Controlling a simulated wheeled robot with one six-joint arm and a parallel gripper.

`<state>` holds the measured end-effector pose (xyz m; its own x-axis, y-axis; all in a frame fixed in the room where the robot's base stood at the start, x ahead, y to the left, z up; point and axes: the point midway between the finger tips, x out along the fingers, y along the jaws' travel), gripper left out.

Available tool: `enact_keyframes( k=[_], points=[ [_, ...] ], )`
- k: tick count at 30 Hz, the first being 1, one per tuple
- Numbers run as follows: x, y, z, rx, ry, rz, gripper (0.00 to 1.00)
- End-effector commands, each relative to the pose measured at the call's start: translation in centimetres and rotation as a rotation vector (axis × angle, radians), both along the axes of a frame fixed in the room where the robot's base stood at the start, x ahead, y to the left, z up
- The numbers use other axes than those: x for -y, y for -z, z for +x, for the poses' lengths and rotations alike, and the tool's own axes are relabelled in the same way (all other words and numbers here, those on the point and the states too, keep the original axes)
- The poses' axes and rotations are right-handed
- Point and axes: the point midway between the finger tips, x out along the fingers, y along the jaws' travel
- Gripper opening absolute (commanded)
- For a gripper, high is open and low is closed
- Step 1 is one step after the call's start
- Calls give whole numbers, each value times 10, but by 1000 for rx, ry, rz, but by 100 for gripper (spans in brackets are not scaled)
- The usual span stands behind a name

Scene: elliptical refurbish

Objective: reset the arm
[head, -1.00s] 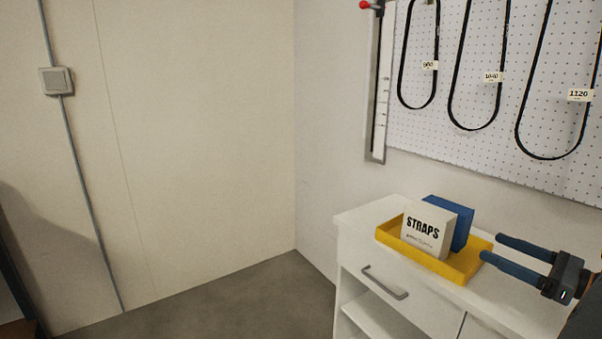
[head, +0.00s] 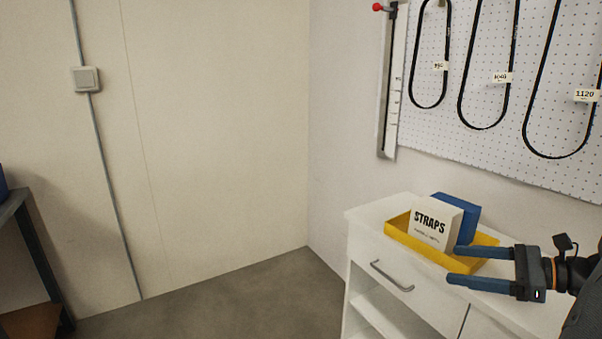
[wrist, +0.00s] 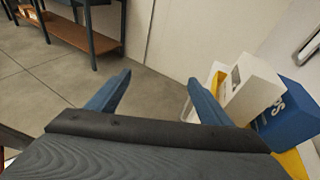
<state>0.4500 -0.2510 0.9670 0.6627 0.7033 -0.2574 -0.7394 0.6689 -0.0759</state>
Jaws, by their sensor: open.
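My gripper (head: 460,265) is at the right of the head view, its two blue fingers apart with nothing between them. It reaches leftward in front of the yellow tray (head: 405,232) on the white cabinet. In the wrist view my gripper (wrist: 160,90) shows both fingers spread, with grey floor beyond them. The upper finger overlaps the tray's right part in the head view; I cannot tell whether they touch.
The tray holds a white STRAPS box (head: 432,222) and a blue box (head: 466,215). The white cabinet (head: 362,245) stands against the wall below a pegboard (head: 480,150) with hanging belts. A dark-framed shelf (head: 40,255) is at far left. Floor between is clear.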

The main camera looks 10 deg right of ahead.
Motion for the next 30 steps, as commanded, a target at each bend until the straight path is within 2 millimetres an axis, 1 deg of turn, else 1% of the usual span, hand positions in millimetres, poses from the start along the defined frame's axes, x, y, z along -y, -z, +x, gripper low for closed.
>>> enact_keyframes(
  k=[1, 2, 3, 5, 6, 9, 12, 15, 18, 21, 24, 27, 30],
  points=[
    [-21, 2, 1, -17, -61, -37, 73],
    [-32, 4, 1, -28, -98, -63, 73],
    [-48, 7, 0, -42, -156, -102, 73],
    [-75, 13, -5, -63, -254, -172, 73],
    [-94, 17, -10, -76, -330, -226, 73],
    [-137, 28, -27, -90, -532, -380, 73],
    [-168, 38, -46, -80, -733, -540, 73],
    [-190, 46, -64, -43, -932, -705, 73],
    [-205, 50, -79, 22, -1126, -873, 73],
    [-215, 52, -88, 117, -1316, -1041, 73],
    [-225, 51, -90, 239, -1492, -1203, 73],
    [-234, 48, -89, 369, -1637, -1339, 73],
    [-243, 44, -85, 484, -1740, -1440, 73]
  ],
)
